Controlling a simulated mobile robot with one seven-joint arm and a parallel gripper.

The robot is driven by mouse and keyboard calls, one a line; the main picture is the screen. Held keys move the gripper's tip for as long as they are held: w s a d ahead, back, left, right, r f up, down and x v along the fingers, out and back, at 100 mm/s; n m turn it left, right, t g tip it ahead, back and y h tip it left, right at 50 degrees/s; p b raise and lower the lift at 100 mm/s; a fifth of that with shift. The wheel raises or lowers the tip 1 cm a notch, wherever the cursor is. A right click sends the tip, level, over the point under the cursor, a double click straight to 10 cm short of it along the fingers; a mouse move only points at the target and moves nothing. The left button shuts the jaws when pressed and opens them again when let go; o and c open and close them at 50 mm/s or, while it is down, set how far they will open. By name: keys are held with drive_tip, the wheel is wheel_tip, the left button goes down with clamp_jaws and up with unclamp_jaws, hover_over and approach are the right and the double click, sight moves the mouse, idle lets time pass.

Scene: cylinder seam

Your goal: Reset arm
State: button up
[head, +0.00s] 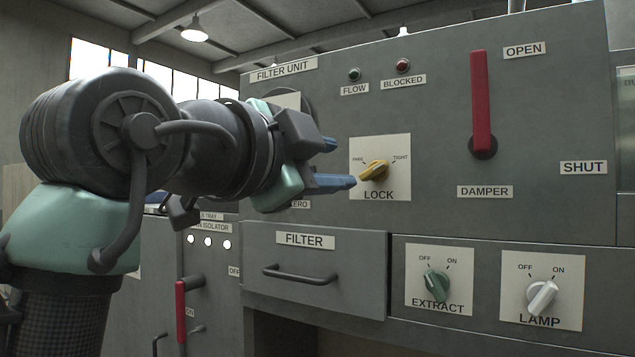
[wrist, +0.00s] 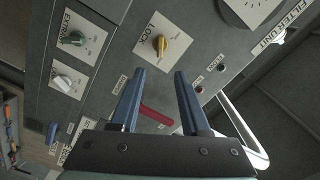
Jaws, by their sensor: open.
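My gripper (head: 335,164) is open and empty, its two blue fingers apart, in front of the filter unit panel (head: 435,130). In the head view the fingertips end close to the left of the yellow LOCK knob (head: 374,170); I cannot tell the exact gap. In the wrist view the gripper (wrist: 158,82) shows both fingers spread, with the LOCK knob (wrist: 160,43) beyond them and not between them. My arm fills the left of the head view. The LOCK knob's pointed end is turned toward the upper right, the TIGHT side.
A red DAMPER lever (head: 481,100) stands upright, toward OPEN. The FILTER drawer (head: 316,265) looks closed. A green EXTRACT knob (head: 437,286) and a white LAMP knob (head: 542,297) sit lower right. An isolator box (head: 207,270) with a red handle stands lower left.

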drive_tip(key=s+a+f+n+t+y, duration=0.2)
drive_tip(key=s+n+t+y, duration=0.3)
drive_tip(key=n, duration=0.4)
drive_tip(key=s+a+f+n+t+y+b, duration=0.1)
drive_tip(key=s+n+t+y, duration=0.4)
drive_tip(key=s+n, duration=0.5)
drive_tip(key=a+f+t, duration=0.1)
drive_tip(key=a+t, duration=0.1)
drive_tip(key=shift+f+t+y, duration=0.15)
drive_tip(key=shift+t+y, duration=0.15)
drive_tip(key=shift+t, duration=0.1)
drive_tip(key=shift+a, duration=0.1)
idle(0.5)
